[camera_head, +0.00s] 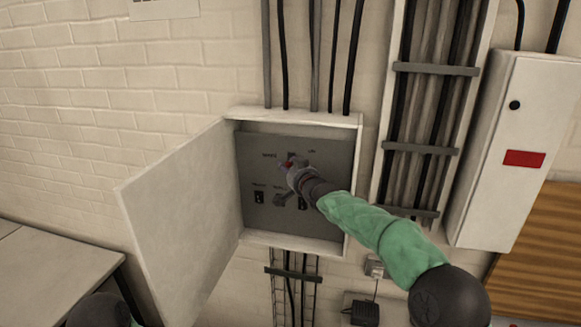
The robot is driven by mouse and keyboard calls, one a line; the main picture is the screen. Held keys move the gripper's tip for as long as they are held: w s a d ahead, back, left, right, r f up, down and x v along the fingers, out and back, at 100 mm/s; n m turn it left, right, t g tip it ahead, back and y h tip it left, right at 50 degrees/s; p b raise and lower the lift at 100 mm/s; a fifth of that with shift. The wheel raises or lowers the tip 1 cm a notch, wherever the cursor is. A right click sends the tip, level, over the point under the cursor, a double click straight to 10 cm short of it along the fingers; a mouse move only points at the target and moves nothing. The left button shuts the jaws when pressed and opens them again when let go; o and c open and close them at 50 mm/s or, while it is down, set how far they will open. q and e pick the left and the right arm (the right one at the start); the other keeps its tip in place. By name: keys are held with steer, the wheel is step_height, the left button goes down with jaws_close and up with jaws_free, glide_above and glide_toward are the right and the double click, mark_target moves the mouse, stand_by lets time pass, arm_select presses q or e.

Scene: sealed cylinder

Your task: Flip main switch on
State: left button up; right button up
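The grey switch panel (255,220) sits inside an open white wall box (292,117). Small labels and several switches show on it. A dark switch (259,197) is at its lower left. A small red part (287,163) shows in the upper middle, right at my gripper; I cannot tell whether it is the main switch handle. My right gripper (286,178) is in front of the panel's middle, close to or touching it, and hides part of the switches. Its fingers are too small and dark to read. My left gripper is out of view; only a part of my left arm (100,311) shows at the bottom left.
The box's white door (185,220) stands swung open to the left. A cable ladder (423,150) runs up the wall on the right, beside a closed white cabinet (515,150) with a red label. A grey table (50,275) is at the lower left.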

steer(key=shift+d+r, duration=0.1)
steer(key=shift+r, duration=0.1)
steer(key=shift+s+d+r, duration=0.1)
steer(key=shift+s+d, duration=0.05)
steer(key=shift+s, duration=0.25)
steer(key=f+v, duration=0.1)
steer(key=v, duration=1)
steer(key=shift+r, duration=0.3)
